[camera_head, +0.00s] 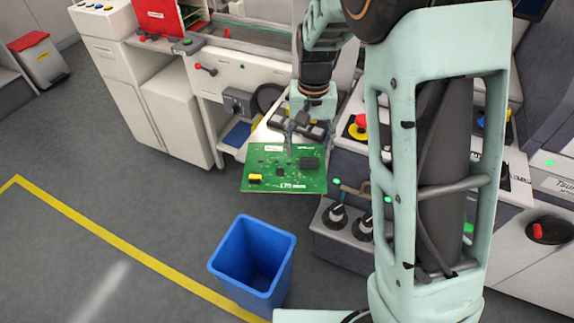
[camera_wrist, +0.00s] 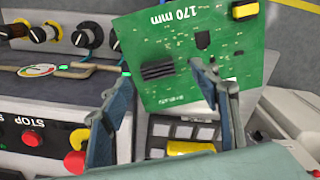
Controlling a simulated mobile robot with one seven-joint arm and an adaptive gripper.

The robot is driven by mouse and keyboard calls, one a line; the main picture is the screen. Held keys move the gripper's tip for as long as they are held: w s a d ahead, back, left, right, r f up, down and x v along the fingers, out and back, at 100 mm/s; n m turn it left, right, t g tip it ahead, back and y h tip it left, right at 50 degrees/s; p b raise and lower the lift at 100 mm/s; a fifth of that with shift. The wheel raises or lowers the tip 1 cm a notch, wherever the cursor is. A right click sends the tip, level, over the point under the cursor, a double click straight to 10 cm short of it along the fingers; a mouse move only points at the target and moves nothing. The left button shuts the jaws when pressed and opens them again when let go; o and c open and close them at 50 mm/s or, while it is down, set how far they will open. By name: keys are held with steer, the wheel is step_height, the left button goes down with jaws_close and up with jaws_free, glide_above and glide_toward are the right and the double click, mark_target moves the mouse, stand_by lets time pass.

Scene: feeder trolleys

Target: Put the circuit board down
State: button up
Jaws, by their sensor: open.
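The circuit board (camera_head: 268,180) is a green rectangle with a yellow part and dark chips. In the head view it is just below my gripper (camera_head: 301,122) and juts out over the floor beside the machine. What bears it is hidden. In the wrist view the board (camera_wrist: 190,65) is upside down, with "170 mm" printed on it. There my gripper (camera_wrist: 165,105) shows two blue-grey fingers set wide apart. The right finger overlaps the board's lower edge in the picture; the left one is beside it. I cannot tell whether either touches it.
An open blue bin (camera_head: 251,267) stands on the floor below the board. A control panel with black knobs (camera_head: 337,214) is right of it, and a red button (camera_head: 361,121) is above. Open floor with a yellow line (camera_head: 105,238) lies left.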

mark_target(309, 160)
steer(key=f, duration=0.5)
steer(key=shift+w+d+f, duration=0.1)
steer(key=shift+d+f, duration=0.05)
steer(key=shift+d, duration=0.1)
steer(key=c, duration=1.5)
jaws_close()
steer(key=shift+r, duration=0.2)
